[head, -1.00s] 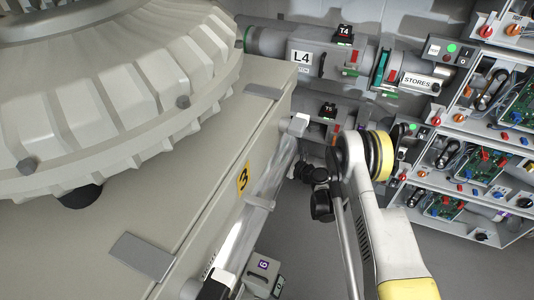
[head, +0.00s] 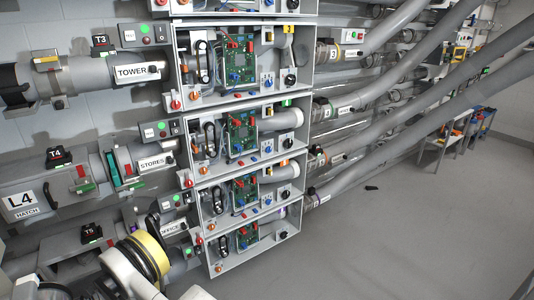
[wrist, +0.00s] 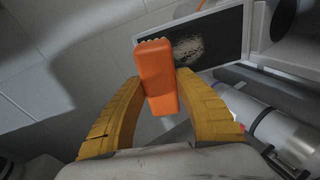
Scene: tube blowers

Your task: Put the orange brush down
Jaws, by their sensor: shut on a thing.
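The orange brush (wrist: 157,77) is in the middle of the wrist view, a block with a ridged far end. My gripper (wrist: 160,88) has its two yellow fingers closed on the brush's sides and holds it up, pointing away from the wrist. What lies directly below the brush is not clear. In the head view only part of my arm shows at the bottom left; the gripper and brush are not visible there.
Beyond the brush is a dark framed panel (wrist: 195,45) with a pale patch; white cylinders (wrist: 285,138) lie to its right. The head view shows stacked circuit-board cabinets (head: 242,165), sloping grey pipes, shelves (head: 455,135) at the far right and open grey floor (head: 400,235).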

